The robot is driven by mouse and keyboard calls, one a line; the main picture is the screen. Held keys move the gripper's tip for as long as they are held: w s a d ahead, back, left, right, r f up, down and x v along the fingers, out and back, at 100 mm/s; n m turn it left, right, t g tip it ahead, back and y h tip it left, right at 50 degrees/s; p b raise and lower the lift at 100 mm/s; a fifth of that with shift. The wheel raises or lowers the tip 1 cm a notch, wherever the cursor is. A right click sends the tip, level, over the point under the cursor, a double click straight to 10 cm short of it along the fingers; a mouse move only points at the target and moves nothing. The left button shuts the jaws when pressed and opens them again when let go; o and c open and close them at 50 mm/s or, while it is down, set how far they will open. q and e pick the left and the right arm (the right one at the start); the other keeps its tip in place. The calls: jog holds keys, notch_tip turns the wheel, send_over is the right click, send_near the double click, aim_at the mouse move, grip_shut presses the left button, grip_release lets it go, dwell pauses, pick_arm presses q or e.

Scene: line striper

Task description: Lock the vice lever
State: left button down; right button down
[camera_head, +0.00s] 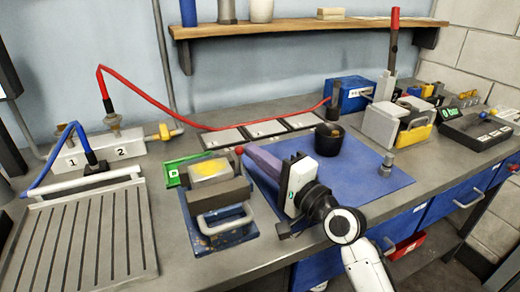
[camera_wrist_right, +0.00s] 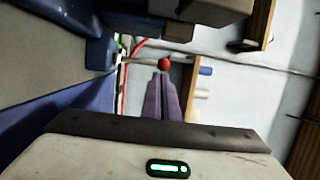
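My left gripper is out of view.
A blue mat (camera_head: 375,185) holds a black cup (camera_head: 328,139) and a small metal part (camera_head: 386,165). A green tray (camera_head: 172,173) sits behind the vice. A slotted grey plate (camera_head: 90,235) lies left. A red hose (camera_head: 160,110) arches behind.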

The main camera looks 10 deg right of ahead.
jog(key=shift+s+a+f, duration=0.15)
jog(key=shift+s+f, duration=0.15)
jog(key=shift+s, duration=0.25)
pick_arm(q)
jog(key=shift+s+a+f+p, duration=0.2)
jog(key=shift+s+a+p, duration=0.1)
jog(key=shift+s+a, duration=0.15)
pick_arm(e)
jog(key=shift+s+f, duration=0.1)
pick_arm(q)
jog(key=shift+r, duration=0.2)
pick_arm(e)
jog(key=shift+s, duration=0.2)
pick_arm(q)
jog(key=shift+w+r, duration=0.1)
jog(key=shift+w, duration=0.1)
pick_arm(e)
jog(key=shift+s+f, duration=0.1)
jog(key=shift+f, duration=0.05)
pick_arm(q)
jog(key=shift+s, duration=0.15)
pick_arm(e)
jog(key=shift+s+f, duration=0.1)
jog(key=shift+f, duration=0.05)
dwell(1.3)
